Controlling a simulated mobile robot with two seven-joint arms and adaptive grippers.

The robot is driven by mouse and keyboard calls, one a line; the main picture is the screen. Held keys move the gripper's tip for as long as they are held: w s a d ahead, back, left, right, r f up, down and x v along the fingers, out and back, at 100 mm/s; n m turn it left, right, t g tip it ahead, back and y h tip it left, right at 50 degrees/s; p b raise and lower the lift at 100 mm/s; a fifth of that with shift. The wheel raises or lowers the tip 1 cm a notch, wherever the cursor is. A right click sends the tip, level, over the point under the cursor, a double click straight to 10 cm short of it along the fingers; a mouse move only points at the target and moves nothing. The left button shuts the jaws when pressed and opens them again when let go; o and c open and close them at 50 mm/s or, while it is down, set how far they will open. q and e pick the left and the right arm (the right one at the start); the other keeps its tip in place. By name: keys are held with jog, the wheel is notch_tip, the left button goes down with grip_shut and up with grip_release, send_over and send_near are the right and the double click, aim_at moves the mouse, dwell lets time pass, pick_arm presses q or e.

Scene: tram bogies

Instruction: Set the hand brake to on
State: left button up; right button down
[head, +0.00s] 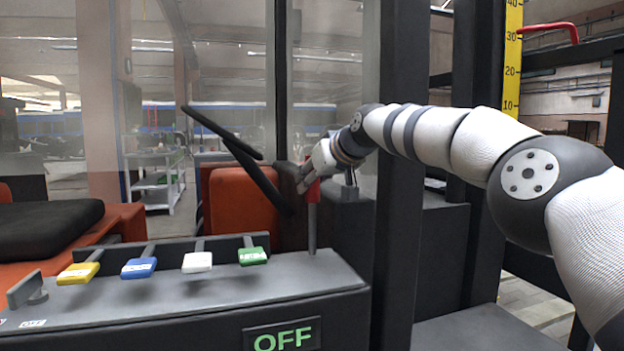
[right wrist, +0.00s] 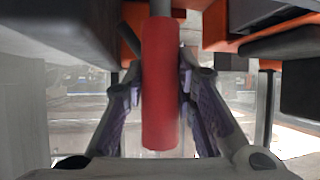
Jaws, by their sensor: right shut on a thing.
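The hand brake lever has a red grip on a dark upright rod (head: 312,228) that rises from the right end of the grey console. My right gripper (head: 306,180) is at the red grip, its arm coming in from the right. In the right wrist view the red grip (right wrist: 161,90) stands between the two fingers of my right gripper (right wrist: 162,105), which is shut on it. A sign reading OFF (head: 282,338) in green letters is on the console front. My left gripper is not in view.
The console (head: 190,300) carries yellow (head: 78,273), blue (head: 139,267), white (head: 198,262) and green (head: 252,256) paddle levers. A dark pillar (head: 398,200) stands right of the brake lever, close to my right arm. An orange seat (head: 240,205) is behind.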

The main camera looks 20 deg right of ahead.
dwell(0.3)
jog(key=c, duration=1.3)
grip_release()
jog(key=shift+w, duration=0.1)
jog(key=v, duration=1.2)
jog(key=shift+f, duration=0.15)
